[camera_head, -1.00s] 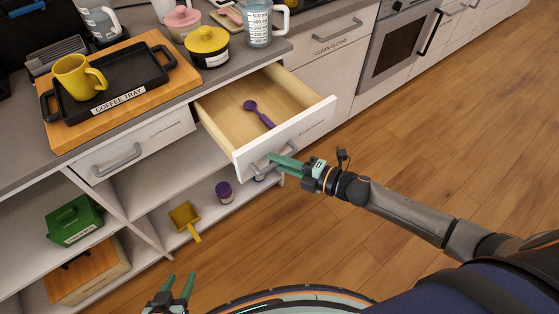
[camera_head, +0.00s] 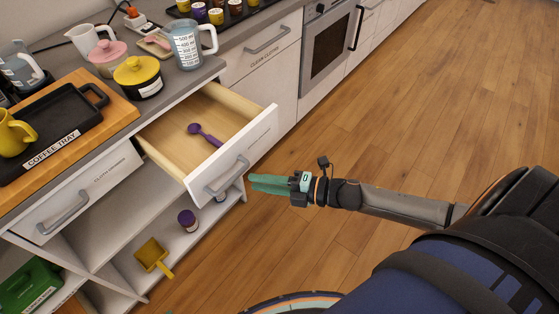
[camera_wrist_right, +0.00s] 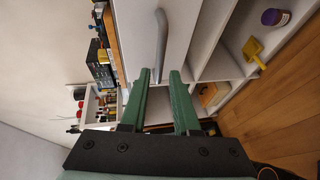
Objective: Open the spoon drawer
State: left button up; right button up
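The spoon drawer (camera_head: 260,132) is pulled out from the counter, with its light wooden inside showing. A purple spoon (camera_head: 204,134) lies in it. The drawer's grey bar handle (camera_head: 227,177) is on its white front; a bar handle also shows beyond the fingers in the right wrist view (camera_wrist_right: 160,42). My right gripper (camera_head: 252,183) is just right of the handle in the head view and appears apart from it. Its green fingers (camera_wrist_right: 163,75) are spread with nothing between them. My left gripper is out of view.
A closed drawer (camera_head: 85,190) is to the left. Below are open shelves with a purple-lidded jar (camera_head: 187,220), a yellow scoop (camera_head: 153,255) and a green container (camera_head: 28,288). The counter holds a black tray (camera_head: 50,125), pots and a measuring jug (camera_head: 188,45). The floor at right is clear.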

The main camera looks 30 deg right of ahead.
jog(key=shift+v, duration=2.5)
jog(key=s+a+f+m+g+h+p, duration=0.1)
jog(key=s+f+m+h, duration=0.3)
jog(key=m, duration=0.7)
jog(key=s+a+f+m+g+h+p, duration=0.1)
jog(key=s+a+f+m+h+p, duration=0.2)
jog(key=m, duration=0.9)
notch_tip(320, 180, down, 2)
jog(key=s+a+h, duration=0.1)
jog(key=s, duration=0.1)
jog(key=shift+s+m+g+h, duration=0.3)
jog(key=shift+s+g, duration=0.05)
jog(key=shift+g, duration=0.05)
